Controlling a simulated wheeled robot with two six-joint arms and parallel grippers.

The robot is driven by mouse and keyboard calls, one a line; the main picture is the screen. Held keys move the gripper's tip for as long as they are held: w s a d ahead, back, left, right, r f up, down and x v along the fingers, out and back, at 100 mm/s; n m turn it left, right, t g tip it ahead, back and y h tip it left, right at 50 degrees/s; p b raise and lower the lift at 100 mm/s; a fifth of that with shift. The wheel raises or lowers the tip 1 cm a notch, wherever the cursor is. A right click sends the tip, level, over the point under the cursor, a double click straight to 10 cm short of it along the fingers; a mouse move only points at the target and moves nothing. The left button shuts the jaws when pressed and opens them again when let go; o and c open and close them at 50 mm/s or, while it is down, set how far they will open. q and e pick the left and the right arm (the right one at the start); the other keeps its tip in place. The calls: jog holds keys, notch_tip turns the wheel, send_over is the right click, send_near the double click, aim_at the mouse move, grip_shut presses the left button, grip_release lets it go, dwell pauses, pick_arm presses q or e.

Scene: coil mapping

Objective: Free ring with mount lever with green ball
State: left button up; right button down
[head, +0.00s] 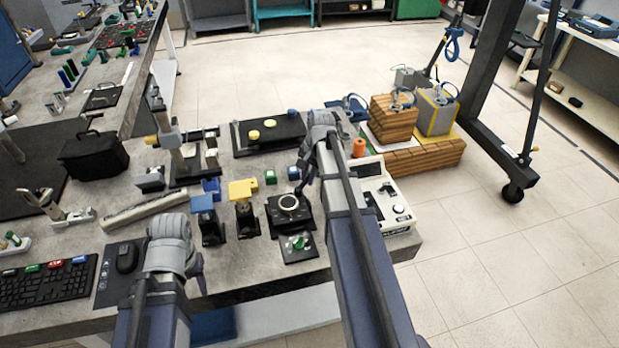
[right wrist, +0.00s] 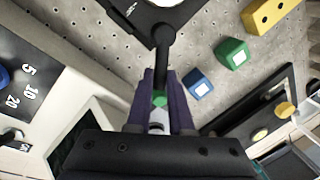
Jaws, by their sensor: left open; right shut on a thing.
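The black mount (head: 291,216) sits near the front edge of the grey table, with a pale round ring (head: 289,203) on top. In the right wrist view, part of the black mount (right wrist: 131,10) shows at the top edge, with a dark lever (right wrist: 164,45) coming from it. The lever's green ball (right wrist: 159,100) is between the fingers of my right gripper (right wrist: 160,78), which is shut on it. In the head view, my right gripper (head: 301,187) is just above and beside the mount. My left gripper (head: 201,276) is open and empty by the table's front edge.
A black plate with a green knob (head: 298,257) lies in front of the mount. Green (head: 270,177) and blue (head: 293,172) blocks lie behind it. A yellow-topped stand (head: 244,208) is to its left, and a white instrument (head: 392,200) to its right.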

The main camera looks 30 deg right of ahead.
jog(key=shift+w, duration=0.1)
dwell(0.3)
jog(key=c, duration=0.8)
grip_release()
jog(key=shift+r, duration=0.1)
notch_tip(320, 180, up, 8)
jog(key=s+p, duration=0.1)
jog(key=p, duration=0.6)
jog(key=shift+s+d+f+p, duration=0.15)
jog(key=shift+d+f+p, duration=0.1)
jog(key=shift+d+p, duration=0.1)
